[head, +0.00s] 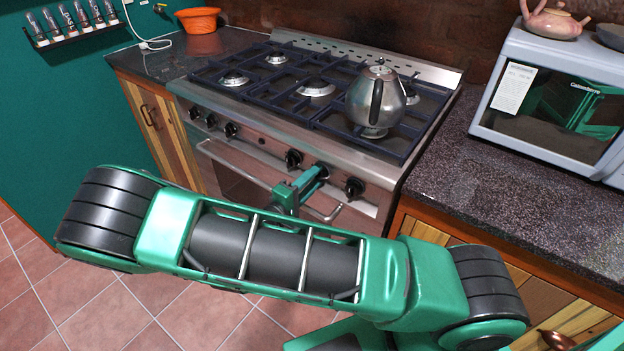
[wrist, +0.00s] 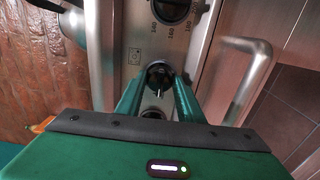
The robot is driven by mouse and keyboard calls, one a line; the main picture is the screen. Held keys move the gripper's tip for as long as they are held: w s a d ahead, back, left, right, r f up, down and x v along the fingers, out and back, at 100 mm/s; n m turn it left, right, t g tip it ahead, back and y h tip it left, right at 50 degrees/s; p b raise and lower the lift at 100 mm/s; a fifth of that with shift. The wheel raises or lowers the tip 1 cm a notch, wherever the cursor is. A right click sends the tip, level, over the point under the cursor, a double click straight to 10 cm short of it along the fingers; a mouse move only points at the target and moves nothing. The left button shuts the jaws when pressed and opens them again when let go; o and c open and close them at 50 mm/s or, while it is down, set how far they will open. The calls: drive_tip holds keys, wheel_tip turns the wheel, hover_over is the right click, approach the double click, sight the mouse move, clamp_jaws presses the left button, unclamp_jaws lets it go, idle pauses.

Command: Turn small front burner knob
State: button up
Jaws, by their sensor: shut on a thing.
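The stove (head: 290,95) has a row of black knobs along its front panel. My gripper (head: 320,170) is at this panel, between a knob (head: 293,158) on its left and a knob (head: 354,187) on its right. In the wrist view, my gripper (wrist: 158,80) has its two green fingers on either side of a small black burner knob (wrist: 158,73), shut on it. A burner symbol shows on the panel beside this knob. In the head view the gripper hides the held knob.
A steel kettle (head: 377,98) stands on the right front burner. The oven handle (head: 255,175) runs below the panel, close to my gripper. A numbered dial (wrist: 172,8) is beyond the held knob. A microwave (head: 550,100) sits on the right counter.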

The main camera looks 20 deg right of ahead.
drive_tip(key=shift+w+a+f, duration=0.1)
drive_tip(key=shift+a, duration=0.1)
drive_tip(key=o, duration=0.9)
drive_tip(key=shift+o, duration=0.8)
drive_tip(key=shift+d, duration=0.1)
drive_tip(key=shift+d, duration=0.15)
